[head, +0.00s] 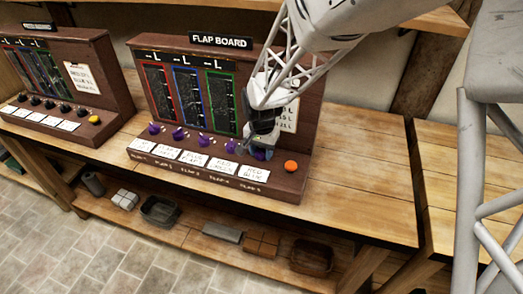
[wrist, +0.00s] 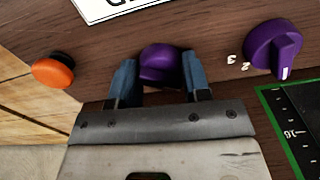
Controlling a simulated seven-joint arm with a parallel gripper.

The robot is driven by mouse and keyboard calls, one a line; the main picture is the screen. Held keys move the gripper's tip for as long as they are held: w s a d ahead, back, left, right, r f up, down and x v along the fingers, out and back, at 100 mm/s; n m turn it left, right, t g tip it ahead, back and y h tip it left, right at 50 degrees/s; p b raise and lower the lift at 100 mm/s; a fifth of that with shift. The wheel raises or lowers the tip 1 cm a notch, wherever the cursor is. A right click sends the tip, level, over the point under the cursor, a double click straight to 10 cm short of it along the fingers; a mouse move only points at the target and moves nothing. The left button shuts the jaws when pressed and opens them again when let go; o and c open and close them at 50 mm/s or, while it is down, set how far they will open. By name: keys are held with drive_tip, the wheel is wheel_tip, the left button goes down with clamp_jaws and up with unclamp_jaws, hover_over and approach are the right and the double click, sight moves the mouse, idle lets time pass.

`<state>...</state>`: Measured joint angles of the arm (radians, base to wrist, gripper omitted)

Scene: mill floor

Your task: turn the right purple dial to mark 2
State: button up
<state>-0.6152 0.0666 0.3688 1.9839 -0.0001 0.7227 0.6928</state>
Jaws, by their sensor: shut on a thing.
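The right purple dial (wrist: 160,62) sits between the blue fingertips of my gripper (wrist: 160,75) in the wrist view. The fingers are shut on its sides. Its pointer and marks are hidden, so I cannot tell its setting. In the head view my gripper (head: 261,146) is at the right end of the dial row on the flap board (head: 290,170) and mostly covers this dial. The neighbouring purple dial (wrist: 273,47) shows a white pointer line and small numbers beside it; it also shows in the head view (head: 229,146).
An orange button (wrist: 53,70) is beside the gripped dial; it also shows in the head view (head: 291,166). White label cards (head: 224,169) lie below the dials. A second board (head: 60,80) stands left. The bench (head: 360,175) is clear at right.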

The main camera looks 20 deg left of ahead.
drive_tip(key=shift+m, duration=0.4)
drive_tip(key=o, duration=0.9)
drive_tip(key=shift+r, duration=3.9)
